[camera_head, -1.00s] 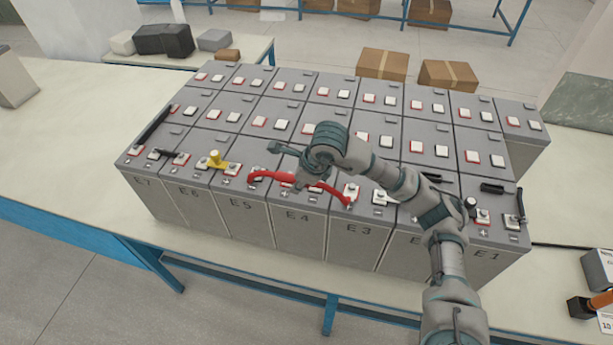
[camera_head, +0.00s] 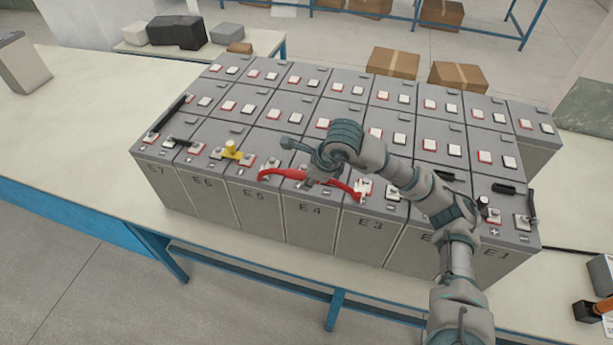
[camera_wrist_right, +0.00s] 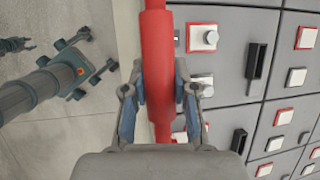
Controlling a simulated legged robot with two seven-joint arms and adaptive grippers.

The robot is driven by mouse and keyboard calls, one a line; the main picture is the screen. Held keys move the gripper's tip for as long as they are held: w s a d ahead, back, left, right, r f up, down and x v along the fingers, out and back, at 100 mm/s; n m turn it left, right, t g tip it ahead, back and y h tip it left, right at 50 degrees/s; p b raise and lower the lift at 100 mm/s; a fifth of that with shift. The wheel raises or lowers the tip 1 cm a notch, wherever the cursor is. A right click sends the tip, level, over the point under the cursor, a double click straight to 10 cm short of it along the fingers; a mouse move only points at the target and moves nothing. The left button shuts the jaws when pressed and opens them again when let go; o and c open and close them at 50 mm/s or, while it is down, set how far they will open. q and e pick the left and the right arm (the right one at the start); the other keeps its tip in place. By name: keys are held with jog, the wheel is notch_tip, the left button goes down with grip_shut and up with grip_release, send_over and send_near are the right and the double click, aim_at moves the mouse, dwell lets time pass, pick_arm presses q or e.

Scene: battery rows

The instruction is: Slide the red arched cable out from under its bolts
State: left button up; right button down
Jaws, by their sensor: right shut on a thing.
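The red arched cable (camera_head: 335,182) spans the front row of batteries from E5 across E4 to E3. My right gripper (camera_head: 318,180) is shut on the middle of its arch from above. In the right wrist view the cable (camera_wrist_right: 157,60) runs upright between the two fingers of my right gripper (camera_wrist_right: 158,105). A white terminal with a red rim (camera_head: 363,187) is by its right end on E3. The arm and fingers hide part of E4's top, and the bolts at the cable's ends are not clear.
A yellow part (camera_head: 231,150) stands on E6 to the left of the cable. Black bars lie on E7 (camera_head: 168,117) and E1 (camera_head: 531,204). Cardboard boxes (camera_head: 392,63) are behind.

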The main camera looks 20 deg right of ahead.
jog(key=shift+s+a+r, duration=0.15)
jog(key=shift+s+a, duration=0.15)
jog(key=shift+s, duration=0.05)
pick_arm(q)
jog(key=shift+s+a+f, duration=0.15)
jog(key=shift+a+f, duration=0.05)
jog(key=shift+a, duration=0.3)
pick_arm(e)
jog(key=shift+s, duration=0.4)
pick_arm(q)
jog(key=shift+d, duration=0.1)
pick_arm(e)
jog(key=shift+w+d, duration=0.1)
jog(key=shift+d, duration=0.05)
pick_arm(q)
jog(key=shift+f+b, duration=0.1)
jog(key=shift+b, duration=0.2)
pick_arm(e)
jog(key=shift+a, duration=0.25)
pick_arm(q)
jog(key=shift+f+b, duration=0.45)
pick_arm(e)
jog(key=shift+f, duration=0.45)
jog(key=shift+d, duration=0.1)
jog(key=c, duration=0.8)
grip_release()
jog(key=shift+c, duration=0.2)
